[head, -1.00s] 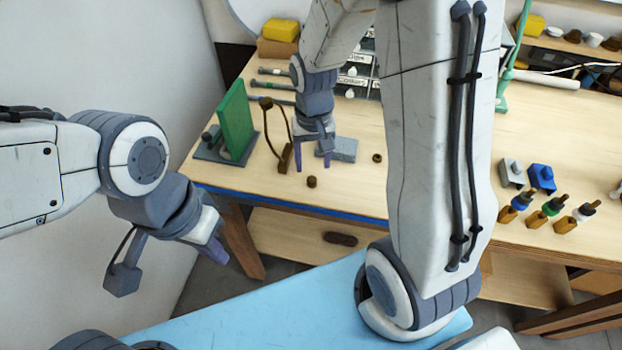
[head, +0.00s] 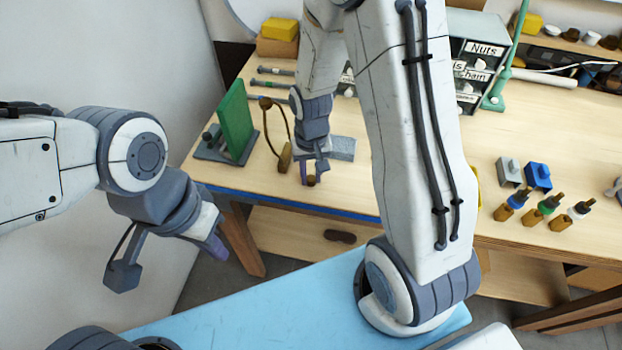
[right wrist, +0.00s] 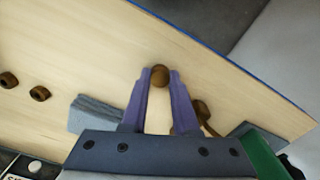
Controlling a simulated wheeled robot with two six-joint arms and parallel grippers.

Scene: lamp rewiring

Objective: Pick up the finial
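The finial (head: 311,181) is a small round brown knob near the front edge of the wooden bench, at its left part. My right gripper (head: 312,174) points down over it, with one purple finger on each side. In the right wrist view the finial (right wrist: 160,76) sits between the two fingertips, which appear closed on its sides. I cannot tell whether it touches the bench. My left gripper (head: 216,246) hangs in the air left of the bench's front edge, away from the finial; its finger gap does not show clearly.
A brown harp-like piece (head: 285,157) stands close beside the right gripper, with a green panel (head: 236,118) left of it. A grey block (head: 342,148) lies just behind. Two brown ring pieces (right wrist: 40,93) lie further off. Drawers (head: 472,65) and bottles (head: 547,207) stand right.

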